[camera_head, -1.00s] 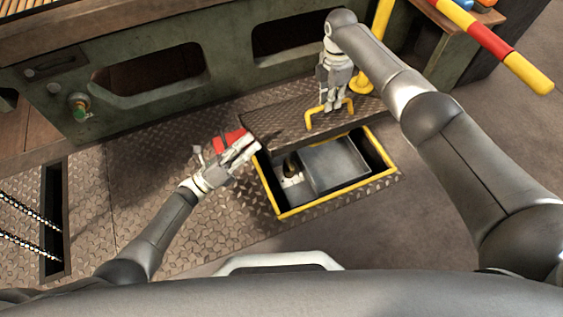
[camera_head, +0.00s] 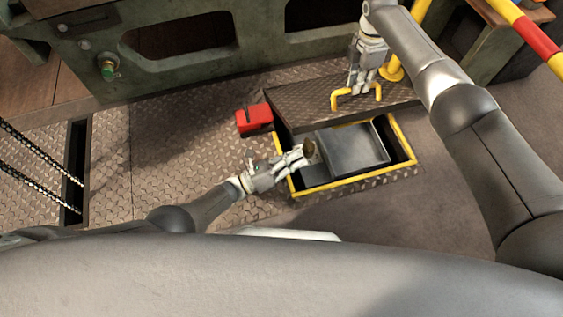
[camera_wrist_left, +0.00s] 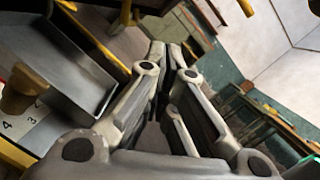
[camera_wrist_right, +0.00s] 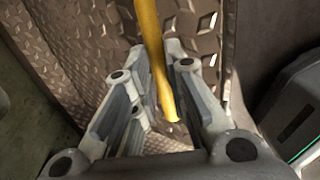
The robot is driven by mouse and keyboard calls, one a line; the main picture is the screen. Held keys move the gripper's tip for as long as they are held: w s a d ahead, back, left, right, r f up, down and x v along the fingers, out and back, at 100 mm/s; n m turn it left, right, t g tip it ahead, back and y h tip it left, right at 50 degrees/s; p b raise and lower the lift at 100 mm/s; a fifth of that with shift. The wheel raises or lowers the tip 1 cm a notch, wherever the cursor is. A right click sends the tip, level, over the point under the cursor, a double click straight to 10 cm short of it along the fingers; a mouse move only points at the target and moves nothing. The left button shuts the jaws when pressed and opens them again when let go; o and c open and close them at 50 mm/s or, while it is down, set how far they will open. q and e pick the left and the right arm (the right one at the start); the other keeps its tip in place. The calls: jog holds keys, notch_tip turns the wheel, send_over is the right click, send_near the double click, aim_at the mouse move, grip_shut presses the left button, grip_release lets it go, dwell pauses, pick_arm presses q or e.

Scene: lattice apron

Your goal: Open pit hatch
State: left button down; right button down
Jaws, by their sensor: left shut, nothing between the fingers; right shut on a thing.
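The pit hatch (camera_head: 312,104) is a diamond-plate lid, raised along the back edge of the pit. Its yellow handle (camera_head: 336,101) is in my right gripper (camera_head: 361,89), which is shut on it; the right wrist view shows the yellow bar (camera_wrist_right: 154,45) between the fingers. The open pit has a yellow rim (camera_head: 350,183). My left gripper (camera_head: 302,156) is shut and empty over the pit's left side, beside a brown knob (camera_head: 311,148). The knob (camera_wrist_left: 20,92) also shows in the left wrist view, by a plate with numbers.
A grey metal box (camera_head: 352,150) sits inside the pit. A red block (camera_head: 254,119) stands on the diamond-plate floor left of the hatch. A green machine frame (camera_head: 180,65) runs behind. Chains (camera_head: 40,165) hang over a slot at far left. Bare floor lies right of the pit.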

aim_at(300, 133)
jog(key=shift+w+a+f, duration=0.2)
jog(key=shift+a, duration=0.1)
pick_arm(q)
jog(key=shift+w+d+r, duration=0.25)
jog(key=shift+w+r, duration=0.3)
jog(key=shift+r, duration=0.05)
jog(key=shift+w+d+r, duration=0.2)
jog(key=shift+w+r, duration=0.4)
jog(key=shift+w+d+r, duration=0.25)
jog(key=shift+w+r, duration=0.3)
jog(key=shift+r, duration=0.05)
jog(key=shift+r, duration=0.1)
